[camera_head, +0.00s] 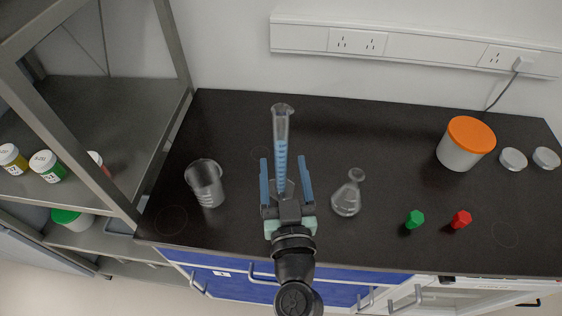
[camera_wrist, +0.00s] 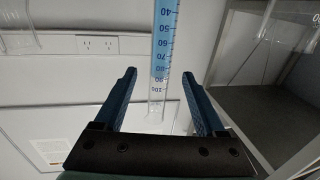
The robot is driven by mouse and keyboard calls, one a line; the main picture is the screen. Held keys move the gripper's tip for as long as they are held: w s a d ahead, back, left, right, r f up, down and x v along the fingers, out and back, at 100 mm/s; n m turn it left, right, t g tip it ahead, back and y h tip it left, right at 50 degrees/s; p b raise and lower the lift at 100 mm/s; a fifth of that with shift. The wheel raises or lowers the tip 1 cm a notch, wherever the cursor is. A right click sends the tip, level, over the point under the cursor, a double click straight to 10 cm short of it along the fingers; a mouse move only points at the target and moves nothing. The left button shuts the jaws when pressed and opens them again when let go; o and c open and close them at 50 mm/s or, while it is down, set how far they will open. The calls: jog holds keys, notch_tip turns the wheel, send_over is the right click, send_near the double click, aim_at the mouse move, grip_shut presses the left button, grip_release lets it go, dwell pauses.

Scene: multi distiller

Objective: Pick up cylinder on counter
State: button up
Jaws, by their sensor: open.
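The cylinder (camera_head: 281,140) is a clear, graduated glass with blue markings, standing upright on the dark counter (camera_head: 330,120). In the wrist view the cylinder (camera_wrist: 163,50) shows its blue scale and runs upward out of the frame. My gripper (camera_head: 279,168) is open, with one blue finger on each side of the cylinder in the head view. In the wrist view my gripper (camera_wrist: 160,82) shows a gap between each finger and the cylinder, which appears between or just beyond the fingertips. The exact depth is hard to tell. My gripper hides the cylinder's base in the head view.
A glass beaker (camera_head: 206,184) stands left of my gripper, and a conical flask (camera_head: 347,194) stands close on the right. Green (camera_head: 415,219) and red (camera_head: 461,219) stoppers and an orange-lidded tub (camera_head: 465,145) are farther right. A metal shelf frame (camera_head: 180,60) borders the left.

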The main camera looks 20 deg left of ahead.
aim_at(282, 156)
jog(key=shift+p+x, duration=1.05)
jog(key=shift+x, duration=1.6)
jog(key=shift+c, duration=0.3)
grip_shut()
